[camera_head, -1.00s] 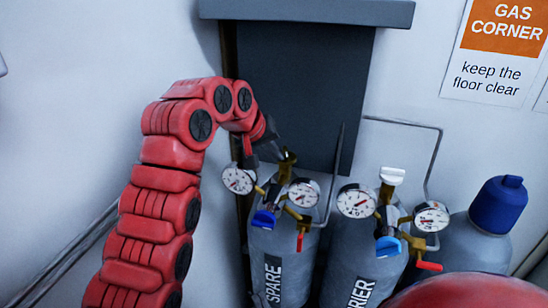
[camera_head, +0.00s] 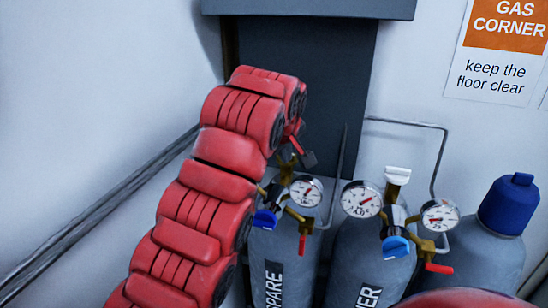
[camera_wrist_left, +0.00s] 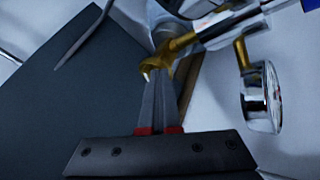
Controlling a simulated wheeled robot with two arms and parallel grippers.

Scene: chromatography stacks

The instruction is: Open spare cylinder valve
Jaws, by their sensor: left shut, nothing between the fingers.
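The spare cylinder (camera_head: 290,262) is grey, with a partly visible "SPARE" label. It carries brass fittings (camera_head: 287,168), a round gauge (camera_head: 306,191), a blue knob (camera_head: 264,219) and a red lever (camera_head: 302,244). My left arm hides its left gauge. My left gripper (camera_head: 308,159) is beside the top of the brass valve, mostly hidden by my wrist. In the left wrist view its fingers (camera_wrist_left: 159,88) are shut and empty, with the tips close to a brass fitting (camera_wrist_left: 178,45). I cannot tell whether they touch it. My right gripper is out of view.
A second cylinder (camera_head: 372,262) with gauges, a white-topped valve (camera_head: 397,176) and a red lever stands just right. A blue-capped cylinder (camera_head: 508,205) is further right. A dark panel (camera_head: 335,85) and bent grey pipe (camera_head: 440,160) are behind.

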